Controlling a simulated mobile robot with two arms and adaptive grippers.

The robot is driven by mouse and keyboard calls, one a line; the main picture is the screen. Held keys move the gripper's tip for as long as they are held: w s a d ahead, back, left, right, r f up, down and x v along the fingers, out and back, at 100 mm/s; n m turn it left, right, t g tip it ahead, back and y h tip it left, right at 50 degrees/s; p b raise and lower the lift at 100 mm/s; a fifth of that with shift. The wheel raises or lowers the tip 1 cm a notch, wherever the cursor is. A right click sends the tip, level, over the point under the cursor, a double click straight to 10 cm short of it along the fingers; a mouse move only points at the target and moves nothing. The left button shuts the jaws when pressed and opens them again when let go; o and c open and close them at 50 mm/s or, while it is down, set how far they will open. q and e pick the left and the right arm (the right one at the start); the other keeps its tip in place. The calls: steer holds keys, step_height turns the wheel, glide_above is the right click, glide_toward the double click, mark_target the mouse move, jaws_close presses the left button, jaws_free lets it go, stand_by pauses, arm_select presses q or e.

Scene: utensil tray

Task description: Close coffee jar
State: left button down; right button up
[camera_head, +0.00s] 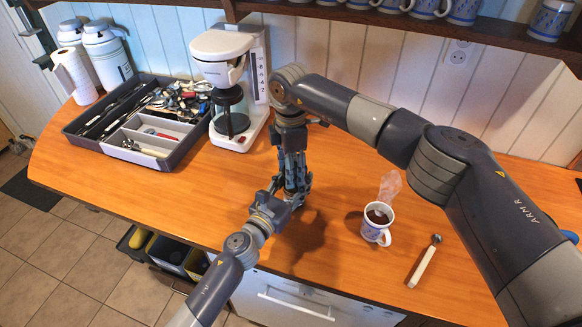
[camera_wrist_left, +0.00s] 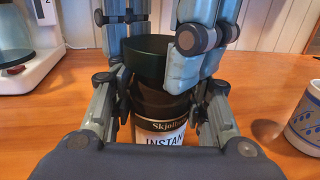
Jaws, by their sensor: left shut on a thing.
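The coffee jar (camera_wrist_left: 165,130), with a white label and dark upper part, stands upright between the fingers of my left gripper (camera_wrist_left: 155,100), which is shut on it. The dark lid (camera_wrist_left: 146,62) is right above the jar's mouth, set a little to the left in the left wrist view. My right gripper (camera_wrist_left: 165,30) comes down from above with its fingers around the lid and appears shut on it. Whether lid and jar touch is unclear. In the head view my left gripper (camera_head: 284,196) and right gripper (camera_head: 296,172) meet over the counter and hide the jar and lid.
A coffee machine (camera_head: 226,48) stands behind and left of the grippers, with a utensil tray (camera_head: 169,158) further left. A blue-white mug of dark drink (camera_head: 371,233) and a white-handled scoop (camera_head: 424,265) are to the right. The counter's front edge is close.

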arm_select(q)
steer(key=shift+w+a+r, duration=0.15)
steer(key=shift+w+r, duration=0.05)
steer(key=shift+r, duration=0.4)
arm_select(e)
steer(key=shift+s+f, duration=0.25)
steer(key=shift+f, duration=0.15)
arm_select(q)
steer(key=shift+s+d, duration=0.15)
steer(key=shift+d, duration=0.05)
arm_select(e)
steer(key=shift+f, duration=0.25)
steer(key=o, duration=0.7)
arm_select(q)
steer(key=shift+a, duration=0.1)
arm_select(e)
steer(key=shift+w+a, duration=0.1)
steer(key=shift+r, duration=0.4)
arm_select(q)
steer(key=shift+f, duration=0.25)
arm_select(e)
steer(key=shift+r, duration=1.8)
